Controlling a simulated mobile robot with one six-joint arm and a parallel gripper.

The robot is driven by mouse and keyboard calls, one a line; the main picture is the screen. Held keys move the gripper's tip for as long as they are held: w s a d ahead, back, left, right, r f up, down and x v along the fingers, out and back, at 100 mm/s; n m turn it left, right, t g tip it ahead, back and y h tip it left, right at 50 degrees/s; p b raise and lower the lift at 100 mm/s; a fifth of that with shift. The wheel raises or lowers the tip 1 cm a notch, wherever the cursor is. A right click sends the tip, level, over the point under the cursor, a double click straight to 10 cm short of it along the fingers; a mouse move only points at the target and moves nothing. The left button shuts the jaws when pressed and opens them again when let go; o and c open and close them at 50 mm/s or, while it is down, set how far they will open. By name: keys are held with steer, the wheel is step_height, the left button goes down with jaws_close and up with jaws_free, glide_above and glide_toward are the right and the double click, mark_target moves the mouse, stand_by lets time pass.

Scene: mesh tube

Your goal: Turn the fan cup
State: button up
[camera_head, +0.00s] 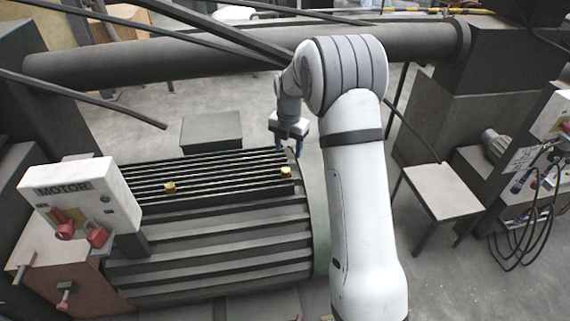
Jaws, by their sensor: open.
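A large dark ribbed motor (210,238) lies in the lower left of the head view. A green rounded end piece (320,240) closes its right end and may be the fan cup, though I cannot be sure; my arm partly hides it. Two small yellow pieces, a left one (169,187) and a right one (286,171), sit on top of the motor. My gripper (288,150) has blue fingertips. It is open at the motor's far right edge, close to the right yellow piece. I cannot tell whether it touches anything.
A white box marked MOTOR (80,190) with red locks stands at the motor's left end. A thick dark pipe (160,62) runs across behind. A small grey table (442,190) and cabled equipment stand at right. A dark box (212,130) sits behind the motor.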

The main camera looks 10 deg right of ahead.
mark_target(286, 169)
steer(key=w+f+n, duration=0.2)
steer(key=f+n, duration=0.1)
steer(key=w+f+n, duration=0.1)
steer(key=shift+w+f+p, duration=0.3)
steer(key=shift+f+p, duration=0.1)
steer(key=shift+n, duration=0.3)
step_height(286, 169, down, 8)
steer(key=shift+f+p, duration=0.1)
steer(key=shift+p, duration=1.05)
steer(key=shift+c, duration=0.5)
steer(key=c, duration=0.9)
steer(key=shift+w+b, duration=0.1)
steer(key=shift+b, duration=0.4)
